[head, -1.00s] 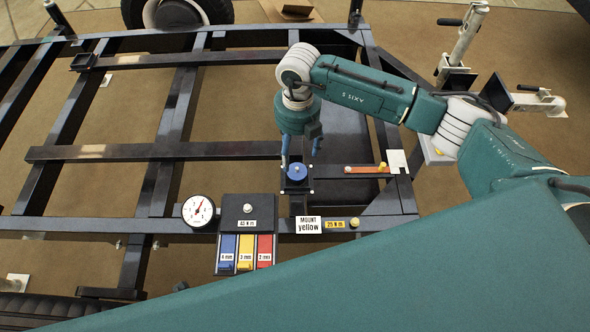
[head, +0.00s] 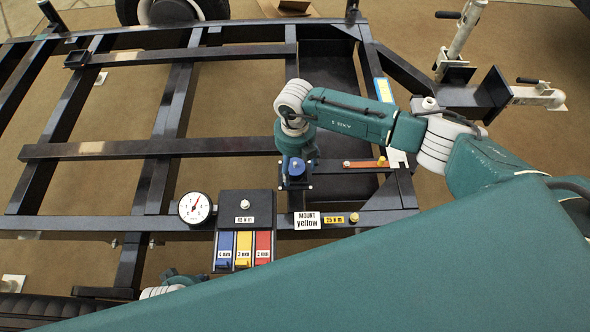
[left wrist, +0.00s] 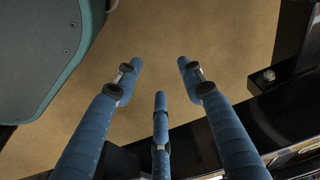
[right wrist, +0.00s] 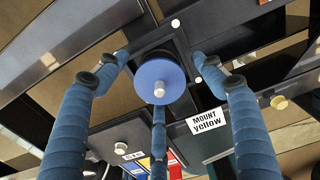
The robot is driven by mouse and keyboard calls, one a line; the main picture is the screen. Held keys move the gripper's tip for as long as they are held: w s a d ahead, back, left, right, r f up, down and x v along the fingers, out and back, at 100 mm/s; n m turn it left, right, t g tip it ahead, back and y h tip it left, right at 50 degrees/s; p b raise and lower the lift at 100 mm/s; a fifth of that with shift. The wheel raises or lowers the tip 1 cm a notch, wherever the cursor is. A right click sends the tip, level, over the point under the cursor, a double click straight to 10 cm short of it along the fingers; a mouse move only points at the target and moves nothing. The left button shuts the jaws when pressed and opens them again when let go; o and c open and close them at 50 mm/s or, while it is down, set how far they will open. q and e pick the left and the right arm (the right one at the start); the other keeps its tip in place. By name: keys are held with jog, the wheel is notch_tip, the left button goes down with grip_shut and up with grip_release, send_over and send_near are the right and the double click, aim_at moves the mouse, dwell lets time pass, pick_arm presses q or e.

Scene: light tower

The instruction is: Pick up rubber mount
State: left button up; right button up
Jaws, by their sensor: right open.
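The rubber mount (head: 297,169) is a round blue disc over a black body, with a metal stud at its centre. It sits in a square black plate on the frame, and shows large in the right wrist view (right wrist: 160,82). My right gripper (right wrist: 158,68) is open above it; in that view its fingertips are spread around the mount, with no clear contact. In the head view, the gripper (head: 297,163) hides part of the mount. My left gripper (left wrist: 160,80) is open and empty over brown floor beside a dark frame beam.
A dial gauge (head: 195,208) and a black box with blue, yellow and red slots (head: 243,248) stand on the near beam. A "MOUNT yellow" card (head: 307,221) is beside them. An orange-red bar (head: 365,163) lies right of the mount. Dark beams surround open gaps.

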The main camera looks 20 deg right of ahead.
jog(key=shift+r, duration=0.1)
jog(key=c, duration=1.4)
jog(key=shift+c, duration=0.2)
